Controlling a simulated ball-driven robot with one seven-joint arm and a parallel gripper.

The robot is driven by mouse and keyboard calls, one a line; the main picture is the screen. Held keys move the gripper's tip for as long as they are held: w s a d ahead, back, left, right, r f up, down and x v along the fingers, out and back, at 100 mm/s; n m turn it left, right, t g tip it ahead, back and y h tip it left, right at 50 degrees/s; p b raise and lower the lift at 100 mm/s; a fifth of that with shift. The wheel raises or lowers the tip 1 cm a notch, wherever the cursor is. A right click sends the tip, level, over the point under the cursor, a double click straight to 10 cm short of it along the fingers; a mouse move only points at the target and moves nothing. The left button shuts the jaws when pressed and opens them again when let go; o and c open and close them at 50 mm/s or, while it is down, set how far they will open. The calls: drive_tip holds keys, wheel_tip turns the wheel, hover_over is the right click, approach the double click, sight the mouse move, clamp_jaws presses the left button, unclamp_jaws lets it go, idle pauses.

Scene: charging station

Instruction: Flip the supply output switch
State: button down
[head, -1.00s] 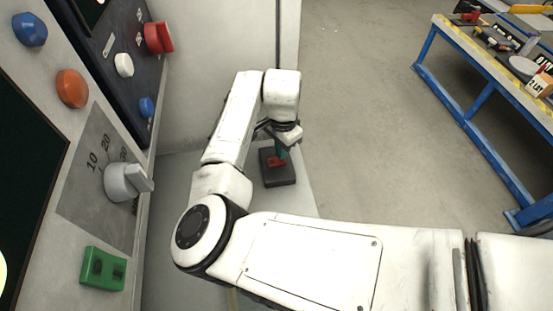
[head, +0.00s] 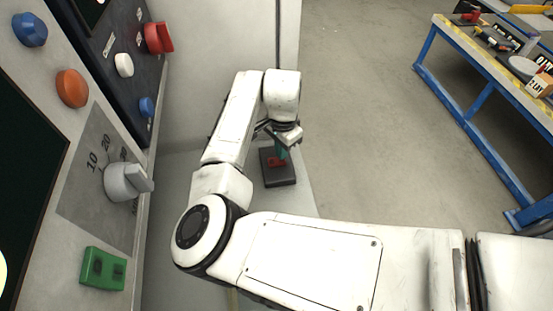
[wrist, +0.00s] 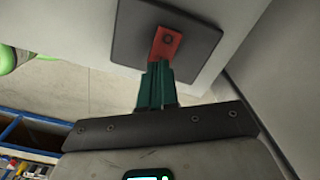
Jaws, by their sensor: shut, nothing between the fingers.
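A dark switch plate (head: 279,178) with a red lever (head: 276,161) lies on the pale ledge, beside the panel. I take it to be the supply output switch, but no label is readable. In the wrist view the dark plate (wrist: 200,38) and red lever (wrist: 166,46) show at the top middle. My gripper (head: 282,153) has teal fingers that are shut and empty. In the wrist view the gripper fingertips (wrist: 158,66) reach the near end of the lever. I cannot tell whether they touch it. Part of the lever is hidden behind the fingers.
The control panel on the left carries a grey rotary knob (head: 125,181), a green button block (head: 103,268), an orange button (head: 72,88) and a red knob (head: 158,38). A blue-framed workbench (head: 487,103) stands at right. The floor between is clear.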

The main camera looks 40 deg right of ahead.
drive_tip(key=shift+f+b, duration=0.5)
drive_tip(key=shift+f, duration=0.45)
idle(0.6)
wheel_tip(320, 180, up, 7)
drive_tip(key=p, duration=0.6)
idle(0.4)
idle(0.4)
